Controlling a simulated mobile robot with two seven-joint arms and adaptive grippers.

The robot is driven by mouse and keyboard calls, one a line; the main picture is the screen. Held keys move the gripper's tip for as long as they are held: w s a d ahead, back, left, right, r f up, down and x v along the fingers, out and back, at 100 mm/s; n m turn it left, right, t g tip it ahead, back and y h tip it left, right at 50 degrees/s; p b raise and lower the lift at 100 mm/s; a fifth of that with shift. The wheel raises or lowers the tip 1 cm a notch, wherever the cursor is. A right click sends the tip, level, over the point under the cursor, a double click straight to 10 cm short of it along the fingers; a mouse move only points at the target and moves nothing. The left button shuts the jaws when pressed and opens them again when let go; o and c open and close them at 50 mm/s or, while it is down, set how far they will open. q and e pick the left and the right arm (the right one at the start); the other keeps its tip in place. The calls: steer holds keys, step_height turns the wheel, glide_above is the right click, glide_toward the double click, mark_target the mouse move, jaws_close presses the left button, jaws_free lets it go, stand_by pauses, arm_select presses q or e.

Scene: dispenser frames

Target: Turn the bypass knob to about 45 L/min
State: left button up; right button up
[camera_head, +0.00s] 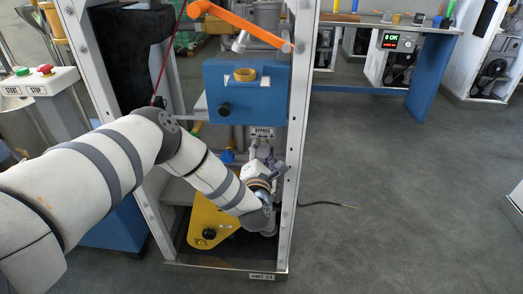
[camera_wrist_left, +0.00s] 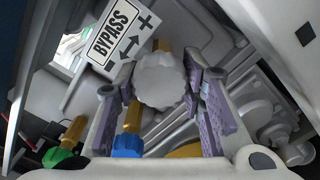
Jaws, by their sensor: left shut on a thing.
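The bypass knob (camera_wrist_left: 160,82) is white with a scalloped rim and sits on a brass stem. It shows in the left wrist view under the BYPASS label (camera_wrist_left: 118,38), which has a double arrow and a plus sign. My left gripper (camera_wrist_left: 162,92) is shut on the knob, its purple pads on the knob's two sides. In the head view my left gripper (camera_head: 262,168) reaches into the frame just below the BYPASS sign (camera_head: 262,133), and hides the knob. No flow reading can be made out. My right gripper is not in view.
A blue-handled valve (camera_wrist_left: 128,145) and a green-handled valve (camera_wrist_left: 58,157) sit close by. Metal frame posts (camera_head: 290,150) flank the arm. A blue box (camera_head: 247,88) is above and a yellow panel (camera_head: 207,225) below. The floor to the right is mostly clear.

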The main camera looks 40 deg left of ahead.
arm_select(q)
steer(key=m, duration=0.6)
steer(key=shift+r+p, duration=0.1)
steer(key=shift+p, duration=0.3)
steer(key=m, duration=0.6)
steer(key=shift+m+p, duration=0.4)
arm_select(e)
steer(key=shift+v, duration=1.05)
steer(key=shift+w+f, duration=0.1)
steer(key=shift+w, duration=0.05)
arm_select(q)
steer(key=o, duration=1.2)
steer(key=shift+c, duration=0.2)
steer(key=v, duration=1.2)
